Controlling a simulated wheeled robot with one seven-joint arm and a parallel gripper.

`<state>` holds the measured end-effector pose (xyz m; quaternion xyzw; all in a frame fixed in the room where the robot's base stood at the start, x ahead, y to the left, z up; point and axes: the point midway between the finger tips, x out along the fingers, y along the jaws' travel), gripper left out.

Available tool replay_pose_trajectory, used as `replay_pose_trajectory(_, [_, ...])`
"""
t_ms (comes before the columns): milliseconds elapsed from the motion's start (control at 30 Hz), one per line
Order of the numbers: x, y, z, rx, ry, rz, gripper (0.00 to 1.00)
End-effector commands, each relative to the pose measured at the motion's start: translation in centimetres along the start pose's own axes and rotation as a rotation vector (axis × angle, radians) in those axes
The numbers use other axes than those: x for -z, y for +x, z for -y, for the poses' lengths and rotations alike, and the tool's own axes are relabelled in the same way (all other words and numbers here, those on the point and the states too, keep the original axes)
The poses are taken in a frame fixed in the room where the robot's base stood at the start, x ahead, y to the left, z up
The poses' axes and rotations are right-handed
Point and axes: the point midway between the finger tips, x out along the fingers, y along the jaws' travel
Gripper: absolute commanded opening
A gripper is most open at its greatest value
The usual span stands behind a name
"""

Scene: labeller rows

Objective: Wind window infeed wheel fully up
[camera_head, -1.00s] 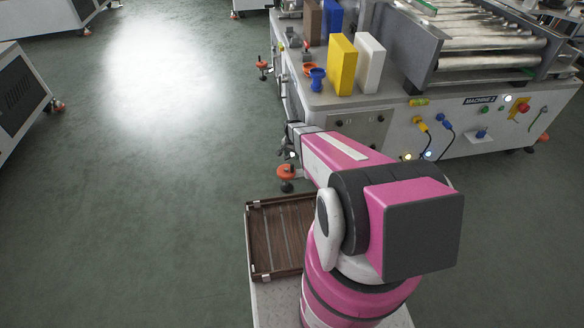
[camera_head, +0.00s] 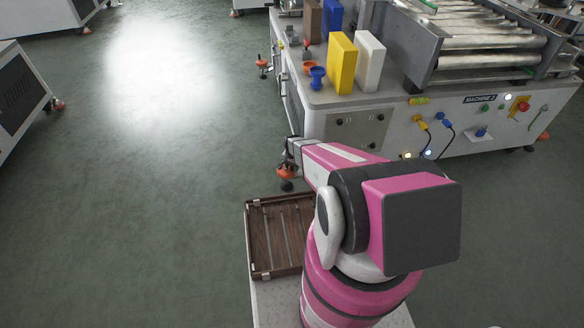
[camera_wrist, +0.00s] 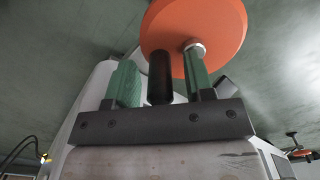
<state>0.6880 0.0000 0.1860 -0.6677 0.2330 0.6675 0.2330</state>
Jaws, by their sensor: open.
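An orange handwheel (camera_head: 285,173) sits on a levelling foot at the near left corner of the machine, partly covered by my gripper (camera_head: 288,160). In the wrist view, the orange wheel (camera_wrist: 215,25) fills the top, with a black peg-like handle (camera_wrist: 160,78) standing on it. My gripper (camera_wrist: 160,80) is open, its two green fingers apart on either side of the handle. A gap shows between the handle and each finger. The right finger overlaps a silver stub (camera_wrist: 194,46) near the wheel's middle; I cannot tell whether they touch.
The machine (camera_head: 345,125) carries yellow (camera_head: 342,65) and white (camera_head: 369,62) blocks, small blue and orange cups, and rollers. Another orange wheel (camera_head: 262,64) is farther along its left side. A brown slatted tray (camera_head: 250,240) lies beside my arm. The floor to the left is clear.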

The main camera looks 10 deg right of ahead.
Motion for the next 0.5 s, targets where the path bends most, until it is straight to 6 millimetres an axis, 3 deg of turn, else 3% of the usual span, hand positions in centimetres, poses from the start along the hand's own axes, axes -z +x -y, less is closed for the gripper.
replay_pose_trajectory(33, [-0.01,-0.02,0.00,0.000,0.000,0.000,0.48])
replay_pose_trajectory(67, [0.00,-0.02,0.00,0.000,0.000,0.000,0.42])
replay_pose_trajectory(200, [0.00,-0.04,0.00,0.000,0.000,0.000,0.00])
replay_pose_trajectory(500, [0.31,-0.04,0.09,0.000,-0.073,0.000,0.00])
